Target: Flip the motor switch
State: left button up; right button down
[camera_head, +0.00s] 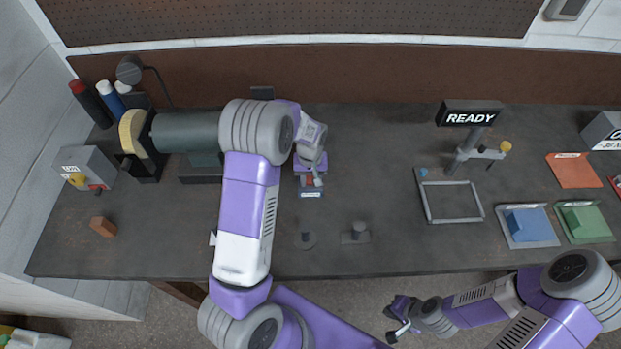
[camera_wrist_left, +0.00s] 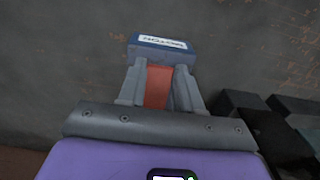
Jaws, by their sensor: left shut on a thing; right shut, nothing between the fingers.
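A grey switch box (camera_head: 90,166) stands at the far left of the bench, with a white label, a yellow knob (camera_head: 76,179) and a small red part low on its front. My left gripper (camera_head: 312,180) is well to the right of this box. It is shut on a red-orange piece (camera_wrist_left: 157,88), which shows between the fingers in the left wrist view. A blue block (camera_wrist_left: 160,48) with a white label lies just past the fingertips; its text is too small to read. My right gripper (camera_head: 396,325) is shut and empty, in front of the bench.
A belt grinder (camera_head: 180,132) lies between the switch box and my left arm. Bottles (camera_head: 108,95) stand behind it, and an orange-brown block (camera_head: 103,227) lies in front. A grey frame (camera_head: 452,202), a READY sign (camera_head: 470,116) and coloured trays (camera_head: 528,226) are at right.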

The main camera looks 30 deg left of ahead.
pick_arm(q)
jog(key=shift+w+a+r+g+h+p, duration=0.2)
jog(key=shift+g+h+p, duration=0.1)
jog(key=shift+g+p, duration=0.35)
jog(key=shift+w+r+g+h, duration=0.1)
jog(key=shift+w+g+h, duration=0.1)
jog(key=shift+g+h, duration=0.3)
jog(key=shift+w+a+g+h+p, duration=0.1)
jog(key=shift+g+h+p, duration=0.25)
jog(key=shift+g, duration=0.3)
jog(key=shift+r, duration=0.1)
jog(key=o, duration=1)
jog(key=shift+o, duration=0.2)
jog(key=v, duration=0.7)
jog(key=shift+w+r, duration=0.1)
jog(key=shift+r, duration=0.2)
